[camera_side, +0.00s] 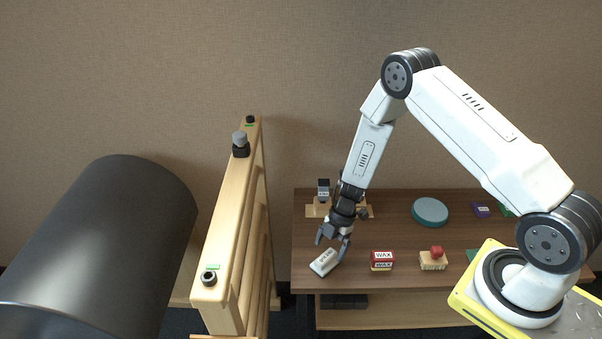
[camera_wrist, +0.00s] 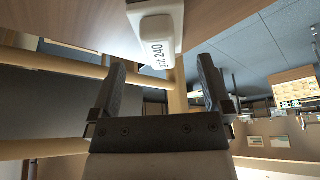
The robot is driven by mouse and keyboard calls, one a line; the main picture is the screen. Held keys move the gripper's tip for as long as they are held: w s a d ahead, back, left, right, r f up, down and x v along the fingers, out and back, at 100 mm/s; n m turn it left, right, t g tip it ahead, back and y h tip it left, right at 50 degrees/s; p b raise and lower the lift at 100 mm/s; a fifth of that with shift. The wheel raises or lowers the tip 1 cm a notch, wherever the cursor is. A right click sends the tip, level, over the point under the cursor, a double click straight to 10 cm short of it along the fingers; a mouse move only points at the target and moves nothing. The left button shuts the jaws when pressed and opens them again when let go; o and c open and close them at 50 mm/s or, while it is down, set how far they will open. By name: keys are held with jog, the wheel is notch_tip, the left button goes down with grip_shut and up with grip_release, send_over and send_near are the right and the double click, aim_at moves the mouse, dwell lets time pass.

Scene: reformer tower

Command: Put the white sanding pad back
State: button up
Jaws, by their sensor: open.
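The white sanding pad (camera_side: 323,262) lies at the front left of the brown tabletop in the side view, turned at an angle to the front edge. In the wrist view the pad (camera_wrist: 156,34) shows its "grit 240" lettering, just beyond my fingertips. My gripper (camera_side: 332,246) points down close over the pad. Its two fingers stand apart in the wrist view (camera_wrist: 162,66), with nothing between them. I cannot tell whether a finger touches the pad.
A wooden holder (camera_side: 317,210) with a dark-topped block (camera_side: 323,188) stands behind my gripper. A red WAX box (camera_side: 382,260) and a red-knobbed brush (camera_side: 433,259) lie to the right. A teal disc (camera_side: 430,211) is farther back. A wooden frame (camera_side: 228,225) rises left of the table (camera_side: 460,215).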

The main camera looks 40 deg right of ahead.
jog(key=v, duration=0.7)
jog(key=shift+r, duration=0.3)
dwell(0.3)
jog(key=w+r+m+t+h, duration=0.2)
jog(key=r+m+t, duration=0.15)
jog(key=r, duration=0.35)
jog(key=w+r+m+t+h, duration=0.2)
jog(key=r+m, duration=0.3)
jog(key=r, duration=0.2)
jog(key=s+a+r+m+g, duration=0.1)
jog(key=s+a+r+m, duration=0.1)
jog(key=s+m, duration=0.2)
jog(key=s+a+r+m+g, duration=0.2)
jog(key=s+m, duration=0.3)
jog(key=s, duration=0.6)
jog(key=shift+a+r+h, duration=0.2)
jog(key=shift+r+h, duration=0.1)
jog(key=shift+r, duration=0.25)
